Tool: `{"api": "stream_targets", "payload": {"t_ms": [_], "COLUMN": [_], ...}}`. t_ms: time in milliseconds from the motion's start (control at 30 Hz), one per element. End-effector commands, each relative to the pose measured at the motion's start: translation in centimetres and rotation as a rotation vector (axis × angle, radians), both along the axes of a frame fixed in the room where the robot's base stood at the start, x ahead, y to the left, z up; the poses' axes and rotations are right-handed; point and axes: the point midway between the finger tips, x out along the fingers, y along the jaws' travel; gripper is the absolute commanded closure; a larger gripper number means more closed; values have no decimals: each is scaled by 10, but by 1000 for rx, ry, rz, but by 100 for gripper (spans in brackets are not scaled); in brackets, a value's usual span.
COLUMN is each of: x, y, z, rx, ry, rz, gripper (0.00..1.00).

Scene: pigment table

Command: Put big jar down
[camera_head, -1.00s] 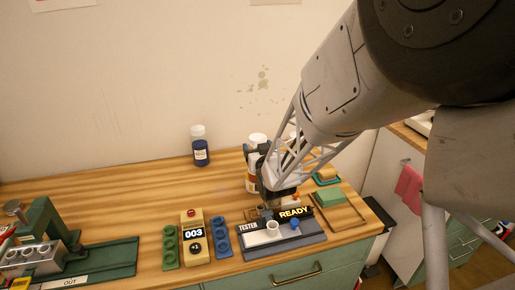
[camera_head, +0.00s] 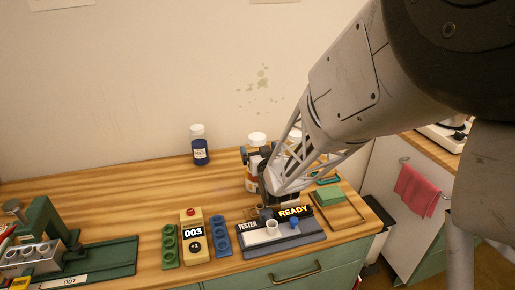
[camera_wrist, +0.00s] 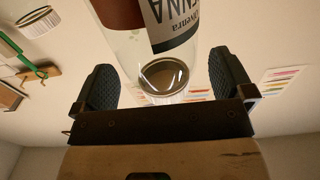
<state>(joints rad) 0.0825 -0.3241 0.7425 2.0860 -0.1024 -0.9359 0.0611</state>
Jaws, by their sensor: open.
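A jar with a white lid (camera_head: 257,138) stands upright on the wooden table, behind the tester; my arm partly hides it. It holds brown pigment. In the wrist view a jar (camera_wrist: 126,50) appears upside down, with brown pigment and a pale label ending in "ENNA". It reaches between the fingers of my gripper (camera_wrist: 163,92). The fingers are apart, with a visible gap on either side of the jar. In the head view the gripper (camera_head: 258,158) is beside the jar and largely overlaps it. Contact with the table is hidden.
A dark blue jar (camera_head: 200,150) stands at the back. The tester (camera_head: 250,240) with "READY", a blue strip (camera_head: 221,236), a "003" counter (camera_head: 193,220) and a green strip (camera_head: 169,250) line the front. A green block (camera_head: 329,196) lies right.

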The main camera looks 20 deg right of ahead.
Motion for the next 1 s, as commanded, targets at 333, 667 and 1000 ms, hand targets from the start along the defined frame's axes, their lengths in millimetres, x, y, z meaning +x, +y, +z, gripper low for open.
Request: {"api": "stream_targets", "payload": {"t_ms": [333, 667, 1000], "x": [-40, -76, -94], "y": [0, 0, 0], "z": [1, 1, 0], "rx": [0, 0, -1], "ry": [-1, -1, 0], "rz": [-1, 0, 0], "gripper": [1, 1, 1]}}
